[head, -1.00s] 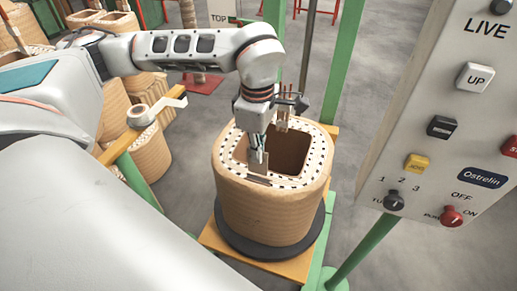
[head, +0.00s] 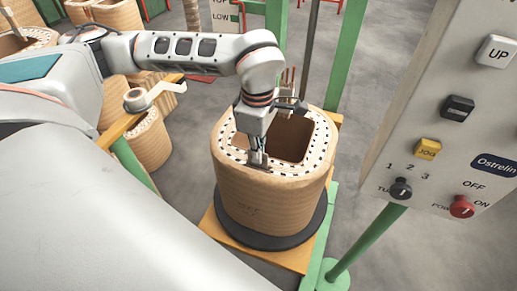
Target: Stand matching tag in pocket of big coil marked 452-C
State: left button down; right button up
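The big coil (head: 268,195) is a tan, rounded-square winding with a dotted pale top rim and a dark open middle. It stands upright on a dark round base. Faint marking shows on its front side, too small to read. My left gripper (head: 258,163) points down at the near part of the rim, its fingertips right at the top surface. The fingers are too small to show whether they are apart or closed. A tag cannot be made out clearly; the fingers and rim hide that spot. My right gripper is not in view.
A control panel (head: 450,125) with buttons and knobs stands close on the right. Green posts (head: 347,60) rise behind the coil. An orange platform (head: 215,232) lies under it. Other tan coils (head: 145,142) stand at the left.

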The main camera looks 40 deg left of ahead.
pick_arm(q)
jog(key=c, duration=2.3)
grip_release()
jog(key=shift+o, duration=0.6)
jog(key=shift+r, duration=0.15)
notch_tip(320, 180, up, 12)
